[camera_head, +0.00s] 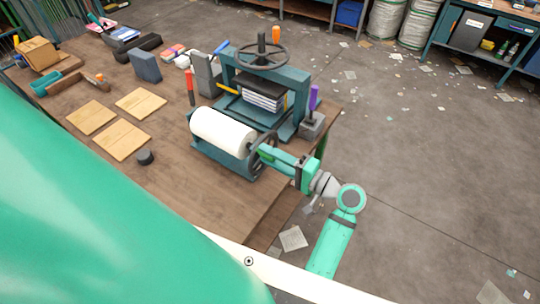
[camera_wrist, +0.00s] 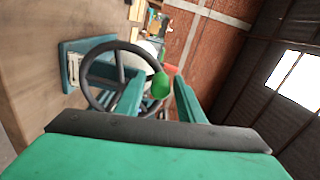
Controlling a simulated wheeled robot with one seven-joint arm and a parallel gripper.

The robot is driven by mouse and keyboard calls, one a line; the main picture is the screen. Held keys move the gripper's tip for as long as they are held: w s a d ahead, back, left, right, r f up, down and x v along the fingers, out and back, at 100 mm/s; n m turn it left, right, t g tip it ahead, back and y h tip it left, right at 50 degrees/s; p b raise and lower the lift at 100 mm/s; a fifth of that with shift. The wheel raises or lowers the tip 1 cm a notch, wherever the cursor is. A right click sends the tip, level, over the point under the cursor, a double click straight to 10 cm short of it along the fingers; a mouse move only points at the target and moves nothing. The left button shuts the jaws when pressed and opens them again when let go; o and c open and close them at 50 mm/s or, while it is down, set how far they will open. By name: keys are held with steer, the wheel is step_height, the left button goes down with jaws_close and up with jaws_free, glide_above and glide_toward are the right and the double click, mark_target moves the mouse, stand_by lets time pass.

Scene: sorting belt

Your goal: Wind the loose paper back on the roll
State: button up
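The white paper roll (camera_head: 222,131) lies level in a teal stand (camera_head: 233,166) on the workbench. I cannot make out any loose paper hanging from it. A dark handwheel (camera_head: 262,160) is at the roll's right end. It also shows in the wrist view (camera_wrist: 91,72), with a green knob (camera_wrist: 160,85) on its rim. My gripper (camera_head: 263,150) is at the wheel. In the wrist view my gripper's two teal fingers (camera_wrist: 160,92) are apart, with the knob between them and gaps on both sides. The roll is mostly hidden behind the wheel there.
A teal press (camera_head: 262,80) with its own handwheel stands behind the roll. A grey block with a purple handle (camera_head: 314,98) stands right of it. Wooden plates (camera_head: 122,140) and a black puck (camera_head: 145,157) lie to the left. The bench front is clear.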

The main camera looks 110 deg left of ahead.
stand_by(0.3)
steer(key=v, duration=1)
steer(key=shift+w, duration=0.35)
steer(key=shift+d, duration=0.1)
